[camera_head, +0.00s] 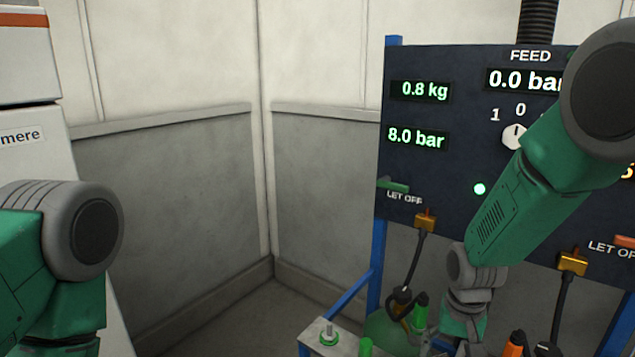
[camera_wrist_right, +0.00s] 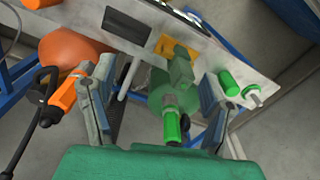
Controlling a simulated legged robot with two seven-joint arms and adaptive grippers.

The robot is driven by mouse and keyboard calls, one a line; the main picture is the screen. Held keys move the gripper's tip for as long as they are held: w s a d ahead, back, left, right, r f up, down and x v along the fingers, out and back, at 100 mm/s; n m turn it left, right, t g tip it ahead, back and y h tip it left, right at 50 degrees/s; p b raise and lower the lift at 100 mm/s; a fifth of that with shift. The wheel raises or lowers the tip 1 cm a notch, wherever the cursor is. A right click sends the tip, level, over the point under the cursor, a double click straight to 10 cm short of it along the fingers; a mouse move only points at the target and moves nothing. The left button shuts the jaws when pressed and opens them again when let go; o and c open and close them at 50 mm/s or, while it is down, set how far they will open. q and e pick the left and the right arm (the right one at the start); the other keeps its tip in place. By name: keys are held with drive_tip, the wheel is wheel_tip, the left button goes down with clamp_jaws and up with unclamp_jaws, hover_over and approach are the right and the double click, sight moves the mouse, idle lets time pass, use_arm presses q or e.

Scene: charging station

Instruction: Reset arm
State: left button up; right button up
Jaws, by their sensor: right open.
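My right arm (camera_head: 520,190) reaches from the upper right down in front of the panel, with its wrist low near the shelf. In the right wrist view my right gripper (camera_wrist_right: 158,78) is open, with one finger on each side. A green fitting (camera_wrist_right: 180,75) with a bright green end (camera_wrist_right: 172,125) shows between the fingers. I cannot tell whether either finger touches it. My left arm (camera_head: 60,240) shows at the left edge of the head view, bent downward. Its gripper is out of view.
A dark panel (camera_head: 440,170) carries readouts, a FEED dial (camera_head: 514,136) and a lit green lamp (camera_head: 479,189). A metal shelf (camera_wrist_right: 140,35) holds green parts. An orange connector (camera_wrist_right: 62,95) with a black hose and an orange tank (camera_wrist_right: 70,50) are left of the gripper.

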drive_tip(key=shift+n, duration=0.4)
drive_tip(key=s+f, duration=0.1)
drive_tip(key=f, duration=0.1)
drive_tip(key=s+f+b, duration=0.1)
drive_tip(key=f, duration=0.2)
drive_tip(key=s+d+f, duration=0.1)
drive_tip(key=f, duration=0.2)
drive_tip(key=shift+s+d+b, duration=0.1)
drive_tip(key=shift+s+b, duration=0.2)
drive_tip(key=shift+b, duration=0.05)
use_arm(q)
wheel_tip(320, 180, down, 10)
drive_tip(key=b, duration=0.7)
drive_tip(key=shift+w+b, duration=0.35)
drive_tip(key=shift+w, duration=0.05)
use_arm(e)
drive_tip(key=s+f+n, duration=0.1)
drive_tip(key=s+f, duration=0.4)
drive_tip(key=s, duration=0.3)
drive_tip(key=s+d+f+n, duration=0.1)
drive_tip(key=s+f, duration=0.5)
drive_tip(key=s, duration=0.3)
drive_tip(key=s+d+f+n, duration=0.1)
drive_tip(key=s+f+n, duration=0.1)
drive_tip(key=s+f, duration=0.3)
drive_tip(key=s, duration=0.4)
drive_tip(key=shift+s+f, duration=0.15)
drive_tip(key=shift+s, duration=0.05)
